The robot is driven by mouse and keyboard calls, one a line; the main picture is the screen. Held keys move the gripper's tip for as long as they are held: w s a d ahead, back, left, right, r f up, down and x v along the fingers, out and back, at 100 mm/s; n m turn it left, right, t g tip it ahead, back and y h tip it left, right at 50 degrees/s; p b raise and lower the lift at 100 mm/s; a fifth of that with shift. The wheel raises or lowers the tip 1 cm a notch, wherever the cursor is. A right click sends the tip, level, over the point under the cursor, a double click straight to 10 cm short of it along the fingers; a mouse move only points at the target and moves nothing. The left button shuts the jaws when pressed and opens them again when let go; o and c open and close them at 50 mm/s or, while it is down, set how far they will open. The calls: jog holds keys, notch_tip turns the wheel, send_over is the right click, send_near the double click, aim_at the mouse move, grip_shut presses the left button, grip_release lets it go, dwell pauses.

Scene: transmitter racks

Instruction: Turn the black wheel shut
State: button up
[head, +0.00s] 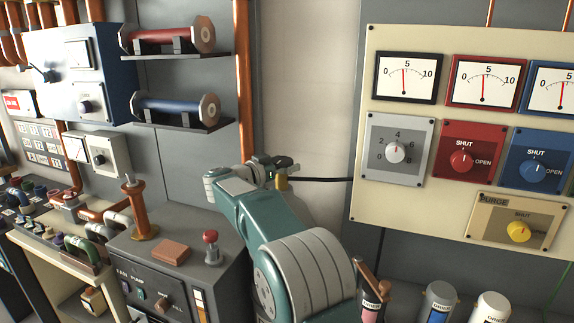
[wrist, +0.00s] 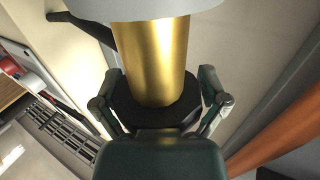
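In the wrist view, a dark, many-sided piece, which looks like the black wheel (wrist: 126,107), sits at the near end of a thick brass cylinder (wrist: 152,60). The cylinder runs up to a pale grey part. The two fingers of my gripper (wrist: 160,88) stand one on each side of the dark piece, close to its edges. I cannot tell whether they press on it. In the head view my gripper (head: 274,166) is small, at the end of my teal arm. A bit of brass (head: 282,183) shows beside it; the wheel is mostly hidden there.
A black rod (head: 325,180) runs from beside my gripper toward the cream panel (head: 365,205) with gauges and knobs. An orange vertical pipe (head: 244,85) stands behind. A grey console (head: 205,285) with a red knob (head: 211,240) stands left of my arm.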

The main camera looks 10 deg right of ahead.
jog(key=shift+a, duration=0.3)
jog(key=v, duration=1.2)
jog(key=shift+w, duration=0.1)
